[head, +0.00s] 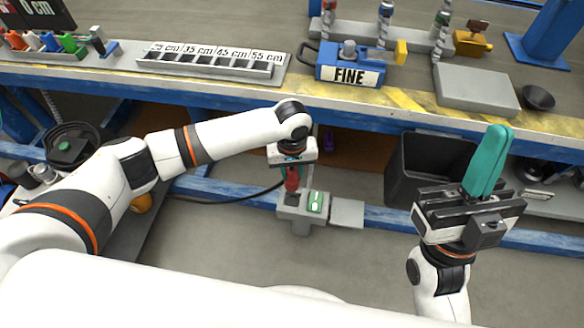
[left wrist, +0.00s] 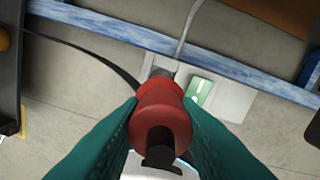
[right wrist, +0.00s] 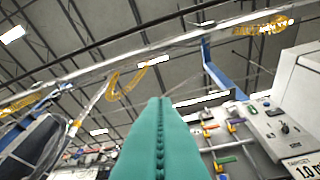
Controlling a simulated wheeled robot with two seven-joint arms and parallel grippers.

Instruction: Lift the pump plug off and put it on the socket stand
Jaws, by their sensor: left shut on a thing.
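The red pump plug (head: 292,182) is between the teal fingers of my left gripper (head: 290,172). In the left wrist view the plug (left wrist: 162,112) fills the gap, with a finger against each side. The plug looks upright. It is over the dark socket part of the grey socket stand (head: 290,213); I cannot tell whether it touches. The stand has a green panel and also shows in the left wrist view (left wrist: 230,99), partly hidden by the plug. My right gripper (head: 490,155) is shut and empty, raised at the right.
A black cable (head: 225,200) runs from the left towards the plug. A black bin (head: 425,165) stands right of the stand. The workbench (head: 200,86) edge lies beyond, with a blue FINE box (head: 349,73) on it. The floor in front of the stand is clear.

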